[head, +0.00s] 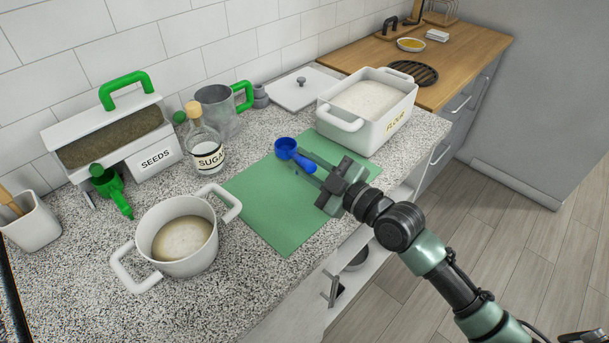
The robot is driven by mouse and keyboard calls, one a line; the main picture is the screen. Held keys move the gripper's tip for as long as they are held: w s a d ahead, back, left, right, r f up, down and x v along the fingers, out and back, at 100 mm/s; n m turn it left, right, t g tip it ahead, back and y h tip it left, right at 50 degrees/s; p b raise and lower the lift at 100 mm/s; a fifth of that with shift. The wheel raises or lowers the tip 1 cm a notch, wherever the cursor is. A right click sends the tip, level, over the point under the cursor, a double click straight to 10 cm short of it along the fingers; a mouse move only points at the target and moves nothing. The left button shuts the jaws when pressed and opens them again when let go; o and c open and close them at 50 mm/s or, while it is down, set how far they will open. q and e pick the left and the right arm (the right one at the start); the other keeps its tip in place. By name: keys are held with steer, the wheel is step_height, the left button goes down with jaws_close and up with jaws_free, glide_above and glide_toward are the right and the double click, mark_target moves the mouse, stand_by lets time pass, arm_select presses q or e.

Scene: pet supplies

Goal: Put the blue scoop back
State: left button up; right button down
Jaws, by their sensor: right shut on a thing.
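The blue scoop (287,147) is over the far part of the green mat (270,205), left of the flour container (370,108). My right gripper (307,164) reaches in from the right and is shut on the scoop's handle. I cannot tell whether the scoop touches the mat. My left gripper is not in view.
A white pot (178,236) stands left of the mat. Behind it are the seeds box (150,158), a green scoop (110,188), the sugar bottle (204,145) and a metal jug (217,108). A white lid (301,88) lies at the back. The mat's near part is clear.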

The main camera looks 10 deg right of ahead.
steer(key=shift+f+b, duration=0.3)
steer(key=shift+f, duration=1.65)
steer(key=shift+f, duration=0.2)
steer(key=c, duration=1.3)
jaws_free()
steer(key=shift+r, duration=0.1)
